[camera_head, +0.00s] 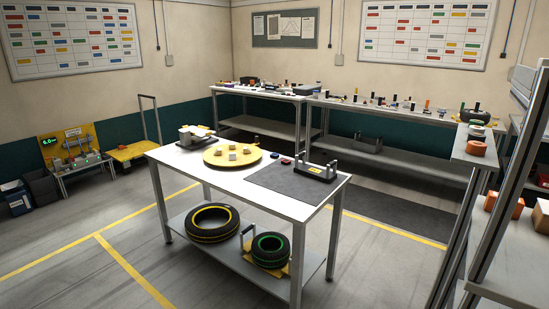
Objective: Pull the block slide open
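No part labelled as the block slide can be made out at this distance. A white table (185,160) stands in the middle of the camera_head view. A yellow round plate (213,161) with several pale blocks lies on it. A small grey-white device (196,133) sits at the table's back left corner. A dark fixture (310,173) with upright posts and a small yellow label stands on a dark grey mat (277,186) at the right. I cannot tell whether any slide is open or shut. Neither of my grippers is in view.
Two tyres, one yellow-ringed (211,239) and one green-ringed (270,262), lie on the lower shelf. Benches with small items run along the back and right. A metal shelf frame (497,170) stands at the near right. The floor at front left is clear.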

